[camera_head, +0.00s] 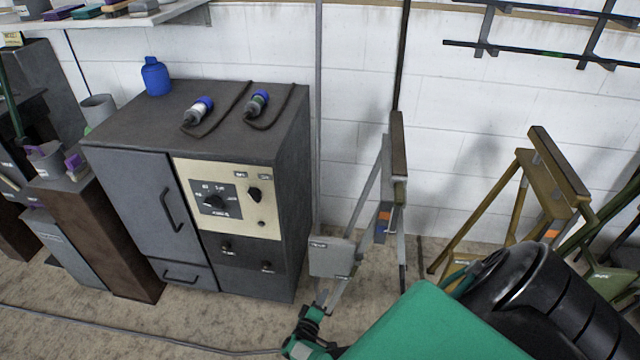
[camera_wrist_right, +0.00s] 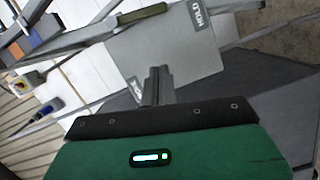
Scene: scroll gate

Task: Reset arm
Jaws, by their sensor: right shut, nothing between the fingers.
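My right gripper (camera_head: 321,297) is low at the centre of the head view, beside a grey plate (camera_head: 332,257) with a small label. My left gripper is not in view.
A dark grey cabinet (camera_head: 295,200) with a cream control panel (camera_head: 228,200) stands left of the plate. A blue bottle (camera_head: 156,77) and two cabled plugs lie or stand on top. A grey trestle (camera_head: 398,150) and a wooden trestle (camera_head: 545,175) stand to the right.

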